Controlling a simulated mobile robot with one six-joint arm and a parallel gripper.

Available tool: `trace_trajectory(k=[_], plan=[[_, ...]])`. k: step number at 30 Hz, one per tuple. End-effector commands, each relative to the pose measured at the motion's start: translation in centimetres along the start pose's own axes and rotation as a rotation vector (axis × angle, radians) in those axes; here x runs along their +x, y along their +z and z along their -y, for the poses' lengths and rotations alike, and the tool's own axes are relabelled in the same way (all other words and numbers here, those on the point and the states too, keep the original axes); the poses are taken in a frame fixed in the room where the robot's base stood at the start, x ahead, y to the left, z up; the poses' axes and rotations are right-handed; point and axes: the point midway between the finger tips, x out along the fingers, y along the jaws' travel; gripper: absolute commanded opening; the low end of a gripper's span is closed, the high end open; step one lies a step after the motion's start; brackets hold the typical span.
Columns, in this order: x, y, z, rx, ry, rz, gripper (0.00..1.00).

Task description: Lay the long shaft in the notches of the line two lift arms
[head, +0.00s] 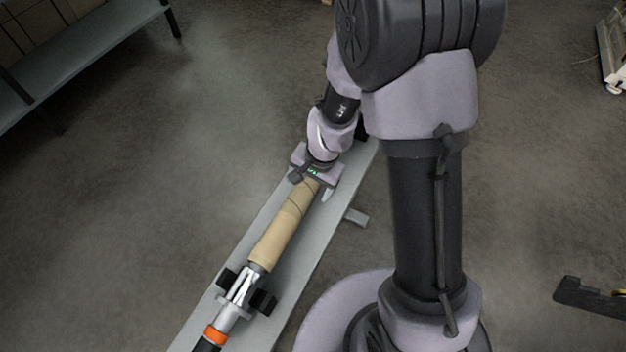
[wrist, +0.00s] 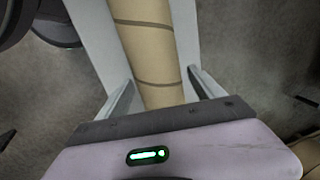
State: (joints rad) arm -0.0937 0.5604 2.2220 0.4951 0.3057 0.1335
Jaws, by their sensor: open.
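A long shaft (head: 229,313), with bright metal parts, an orange band and a black end, lies along a narrow grey bench in the head view. A tan kraft roll or tube (head: 280,231) is in line with its upper end; it also shows in the wrist view (wrist: 149,45). My gripper (head: 312,187) is at the far end of the tan tube. In the wrist view my gripper (wrist: 161,82) is open, with one finger on each side of the tube; contact cannot be told. A dark arm-like part (head: 590,297) at the right edge may be a lift arm; its notch is unclear.
Black support blocks (head: 263,301) flank the shaft on the grey bench (head: 310,240). A white object (head: 612,50) is at upper right. The floor left of the bench is clear.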

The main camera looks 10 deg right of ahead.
Motion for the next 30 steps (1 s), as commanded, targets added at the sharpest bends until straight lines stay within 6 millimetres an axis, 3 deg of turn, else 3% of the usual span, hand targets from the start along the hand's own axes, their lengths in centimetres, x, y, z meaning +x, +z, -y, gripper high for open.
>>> trace_trajectory(k=[8,20,23,24,27,30], plan=[[0.2,0.0,0.04,-0.001,0.0,0.0,0.77],[0.18,0.0,0.04,-0.001,0.0,0.0,0.01],[0.18,0.0,0.04,-0.001,0.0,0.0,0.0],[0.18,0.0,0.04,-0.001,0.0,0.0,0.58],[0.18,0.0,0.04,-0.001,0.0,0.0,0.78],[0.18,0.0,0.04,-0.001,0.0,0.0,0.78]])
